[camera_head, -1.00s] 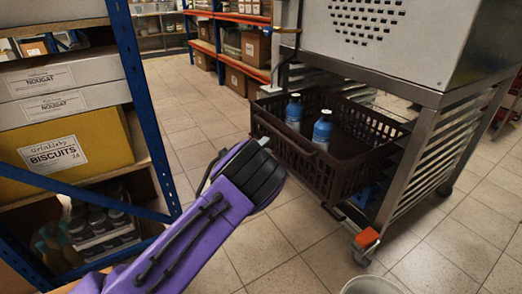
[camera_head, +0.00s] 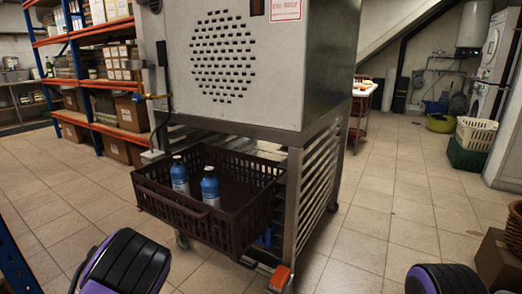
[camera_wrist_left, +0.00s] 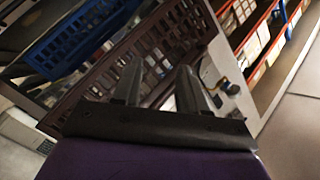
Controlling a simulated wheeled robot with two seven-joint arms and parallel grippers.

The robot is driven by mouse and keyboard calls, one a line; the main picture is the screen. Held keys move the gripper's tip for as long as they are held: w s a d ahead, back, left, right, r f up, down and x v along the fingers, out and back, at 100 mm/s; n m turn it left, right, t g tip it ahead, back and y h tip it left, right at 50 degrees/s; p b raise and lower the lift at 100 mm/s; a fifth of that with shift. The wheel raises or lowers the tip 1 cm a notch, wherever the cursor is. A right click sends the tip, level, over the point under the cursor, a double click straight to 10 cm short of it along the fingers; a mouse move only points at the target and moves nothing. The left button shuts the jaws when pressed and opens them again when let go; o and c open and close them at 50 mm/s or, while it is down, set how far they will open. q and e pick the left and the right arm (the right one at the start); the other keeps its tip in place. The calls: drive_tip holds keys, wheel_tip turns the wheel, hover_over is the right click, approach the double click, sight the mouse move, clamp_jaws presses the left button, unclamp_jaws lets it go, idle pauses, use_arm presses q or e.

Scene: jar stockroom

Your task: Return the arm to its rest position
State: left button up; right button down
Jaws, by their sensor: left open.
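My left arm (camera_head: 125,262) shows at the lower left of the head view as a purple and black part; its fingers are out of that view. In the left wrist view my left gripper (camera_wrist_left: 158,88) has its two grey fingers apart, with nothing held between them. The lattice of a dark brown crate shows beyond the fingers, apart from them as far as I can tell. My right arm (camera_head: 445,280) shows only as a black and purple part at the bottom right; its gripper is out of view.
A dark brown crate (camera_head: 165,205) with two blue bottles (camera_head: 210,187) (camera_head: 179,176) sits on a metal wheeled rack (camera_head: 312,195) under a grey perforated cabinet (camera_head: 235,60). A blue crate (camera_wrist_left: 75,40) shows in the wrist view. A cardboard box (camera_head: 495,262) stands right.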

use_arm(q)
drive_tip(key=s+f+n+g+y, duration=0.2)
drive_tip(key=s+f+n+g, duration=0.65)
drive_tip(key=s+f, duration=0.85)
drive_tip(key=s+d+f+n+g, duration=0.2)
drive_tip(key=s+d, duration=0.1)
drive_tip(key=s, duration=0.4)
drive_tip(key=s+d+f+n+g+h, duration=0.1)
drive_tip(key=s+d+n+g, duration=0.15)
drive_tip(key=s, duration=0.45)
drive_tip(key=s+d+f+n+g, duration=0.15)
drive_tip(key=s+d, duration=0.25)
drive_tip(key=s, duration=0.4)
wheel_tip(320, 180, up, 27)
drive_tip(key=w+p, duration=0.1)
drive_tip(key=p, duration=2.6)
drive_tip(key=shift+w+a+f+t, duration=0.15)
drive_tip(key=shift+a+f+t, duration=0.1)
drive_tip(key=shift+t, duration=0.2)
use_arm(e)
wheel_tip(320, 180, up, 27)
drive_tip(key=c, duration=1.8)
unclamp_jaws()
